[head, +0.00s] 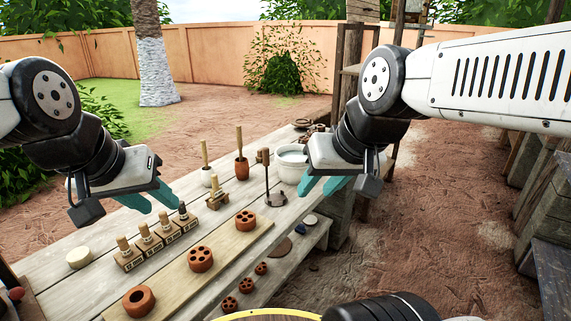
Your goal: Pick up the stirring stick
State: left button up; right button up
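Two upright light wooden sticks stand on the plank table: one stick (204,153) in a small whitish cup, one stick (239,138) in a brown clay cup (242,169). A darker wooden piece (267,175) stands upright on a metal stand to their right. I cannot tell for sure which is the stirring stick. My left gripper (150,203) has teal fingers spread apart, empty, above the table left of the sticks. My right gripper (322,187) is also open and empty, to the right of the sticks, in front of the white bucket (289,174).
Labelled wooden blocks with handled stamps (158,240) line the left side of the table. A board (222,243) carries several brown clay pieces with holes. Smaller clay pieces (246,285) lie along the right edge. A pale round disc (79,258) lies at left.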

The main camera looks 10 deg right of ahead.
aim_at(238, 131)
jog(key=i+l+u, duration=0.25)
jog(key=i+l, duration=0.25)
jog(key=l, duration=0.25)
jog(key=i+l+u, duration=0.15)
jog(key=l, duration=0.25)
jog(key=i+l+u, duration=0.1)
jog(key=i+l, duration=0.15)
jog(key=l, duration=0.15)
jog(key=i+l+u, duration=0.15)
jog(key=l, duration=0.3)
jog(key=i+l+u, duration=0.1)
jog(key=l, duration=0.35)
jog(key=i+l+u, duration=0.15)
jog(key=l, duration=0.35)
jog(key=i+l+u, duration=0.1)
jog(key=i+l, duration=0.15)
jog(key=l, duration=0.25)
